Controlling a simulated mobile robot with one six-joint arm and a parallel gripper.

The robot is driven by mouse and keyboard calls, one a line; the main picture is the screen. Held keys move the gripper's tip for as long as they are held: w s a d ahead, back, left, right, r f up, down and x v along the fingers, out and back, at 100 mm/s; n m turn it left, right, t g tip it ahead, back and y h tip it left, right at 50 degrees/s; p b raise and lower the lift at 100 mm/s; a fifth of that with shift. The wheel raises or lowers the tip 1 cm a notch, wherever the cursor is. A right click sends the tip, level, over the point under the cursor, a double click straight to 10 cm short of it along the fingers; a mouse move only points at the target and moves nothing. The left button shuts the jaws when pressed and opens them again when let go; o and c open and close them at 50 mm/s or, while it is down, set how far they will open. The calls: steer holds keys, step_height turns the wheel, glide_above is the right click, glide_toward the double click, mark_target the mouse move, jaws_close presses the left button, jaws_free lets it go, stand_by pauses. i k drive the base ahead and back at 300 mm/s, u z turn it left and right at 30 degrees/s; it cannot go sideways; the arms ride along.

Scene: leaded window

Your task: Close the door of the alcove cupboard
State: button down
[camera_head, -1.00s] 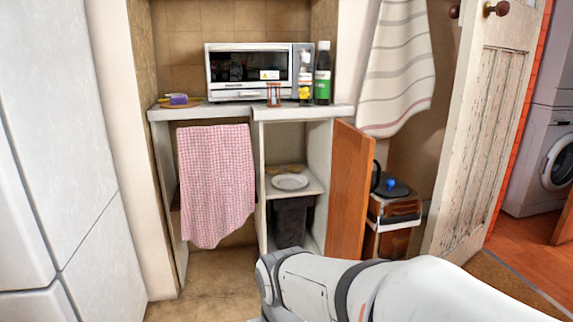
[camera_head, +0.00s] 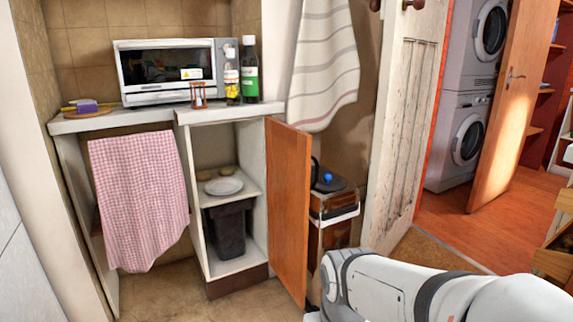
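The alcove cupboard (camera_head: 198,212) stands under the worktop, with its wooden door (camera_head: 288,207) swung open to the right. Inside are a shelf with a white plate (camera_head: 224,186) and a dark bin (camera_head: 230,230) below. My white arm comes in from the lower right, in front of and to the right of the door's lower edge. My gripper is not visible; it is outside the picture or hidden, so its state does not show.
A checked pink cloth (camera_head: 140,200) hangs left of the cupboard. A microwave (camera_head: 168,70) and bottles (camera_head: 250,72) stand on the worktop (camera_head: 150,117). A wooden cart (camera_head: 332,222) stands just right of the door. A white plank door (camera_head: 402,130) is further right.

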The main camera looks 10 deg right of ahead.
mark_target(288, 149)
steer(key=u, duration=0.05)
steer(key=i, duration=1)
steer(key=z, duration=0.1)
